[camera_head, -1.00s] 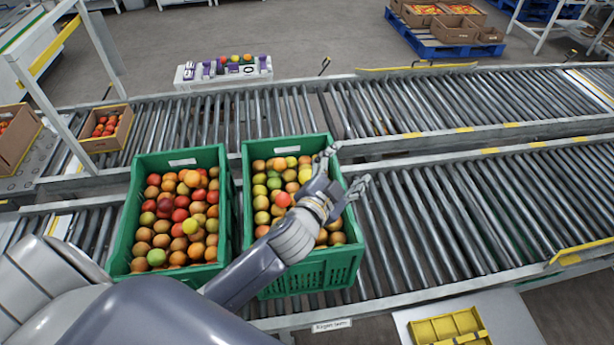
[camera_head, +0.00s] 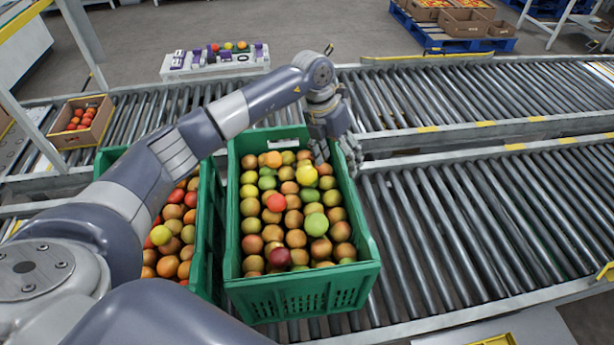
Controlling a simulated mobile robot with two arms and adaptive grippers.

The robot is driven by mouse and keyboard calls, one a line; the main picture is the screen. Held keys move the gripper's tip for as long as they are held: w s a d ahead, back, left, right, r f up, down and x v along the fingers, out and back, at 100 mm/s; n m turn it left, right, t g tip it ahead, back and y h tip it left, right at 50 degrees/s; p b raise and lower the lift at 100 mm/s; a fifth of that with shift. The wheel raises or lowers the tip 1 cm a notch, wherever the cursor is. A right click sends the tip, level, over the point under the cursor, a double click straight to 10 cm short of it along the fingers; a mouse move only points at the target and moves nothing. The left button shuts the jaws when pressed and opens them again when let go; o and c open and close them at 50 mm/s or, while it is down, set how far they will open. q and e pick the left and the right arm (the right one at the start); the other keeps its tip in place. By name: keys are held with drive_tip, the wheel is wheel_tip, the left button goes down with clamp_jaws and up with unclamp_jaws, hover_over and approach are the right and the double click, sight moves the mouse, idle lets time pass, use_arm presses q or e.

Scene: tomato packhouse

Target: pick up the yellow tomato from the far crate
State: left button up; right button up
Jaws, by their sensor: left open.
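A bright yellow tomato (camera_head: 306,174) lies on top of the fruit in the right green crate (camera_head: 302,296), toward its back right. A paler yellow one (camera_head: 249,191) lies by that crate's left wall. My left gripper (camera_head: 336,159) is open and points down at the crate's back right rim, just right of the bright yellow tomato. Its fingers look empty and apart from that tomato. The left green crate (camera_head: 206,240) is partly hidden behind my left arm. My right gripper is not in view.
Both crates stand on a roller conveyor (camera_head: 470,215), with bare rollers to the right. A second conveyor (camera_head: 450,95) runs behind. A cardboard box of red tomatoes (camera_head: 57,138) is at left. A white tray (camera_head: 190,72) with colored balls stands at the back.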

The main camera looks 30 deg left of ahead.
sight(306, 170)
use_arm(q)
drive_tip(key=a+y, duration=0.1)
drive_tip(key=a, duration=0.2)
drive_tip(key=a+y, duration=0.1)
drive_tip(key=a, duration=0.2)
drive_tip(key=a+n+y, duration=0.1)
drive_tip(key=a, duration=0.1)
drive_tip(key=shift+w+a+r+g+b, duration=0.2)
drive_tip(key=shift+a+r+g+b, duration=0.1)
drive_tip(key=shift+a+g, duration=0.1)
wheel_tip(306, 170, down, 4)
drive_tip(key=shift+f+p, duration=0.25)
drive_tip(key=shift+p, duration=0.1)
wheel_tip(306, 170, down, 5)
drive_tip(key=shift+s+r+p, duration=0.1)
drive_tip(key=shift+p, duration=0.55)
drive_tip(key=shift+f, duration=0.5)
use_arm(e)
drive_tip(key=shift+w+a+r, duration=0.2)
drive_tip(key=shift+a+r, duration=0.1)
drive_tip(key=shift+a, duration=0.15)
use_arm(q)
drive_tip(key=c, duration=0.9)
